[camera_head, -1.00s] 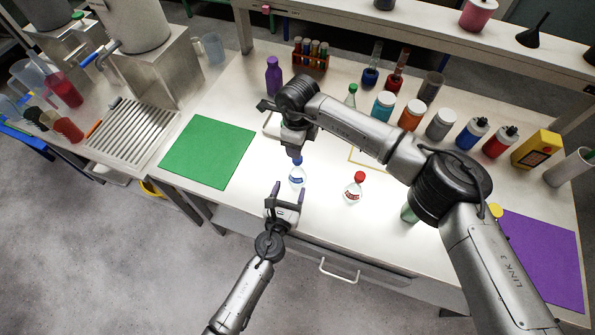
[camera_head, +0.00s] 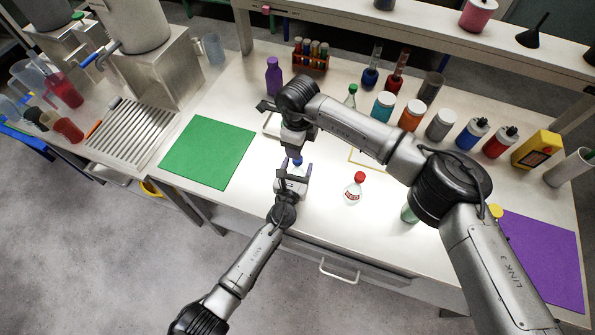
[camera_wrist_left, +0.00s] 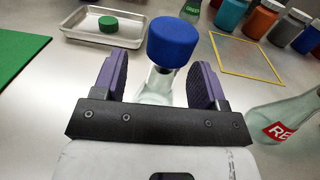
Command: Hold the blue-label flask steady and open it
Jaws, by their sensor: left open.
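The blue-label flask stands upright on the bench; its blue cap (camera_head: 298,162) shows in the head view, but its label is hidden. In the left wrist view the blue cap (camera_wrist_left: 173,42) sits above the clear glass neck (camera_wrist_left: 157,84). My left gripper (camera_head: 293,168) is open, with a purple finger on each side of the flask. The wrist view shows a gap between the left finger and the glass; contact on the right is unclear. My right gripper (camera_head: 296,148) points down just above the blue cap; its fingers are mostly hidden.
A red-capped flask (camera_head: 353,190) stands to the right, also in the wrist view (camera_wrist_left: 290,118). A tray (camera_wrist_left: 75,22) with a green cap (camera_wrist_left: 108,24) lies behind left. A green mat (camera_head: 208,151) is left. Bottles and jars line the back.

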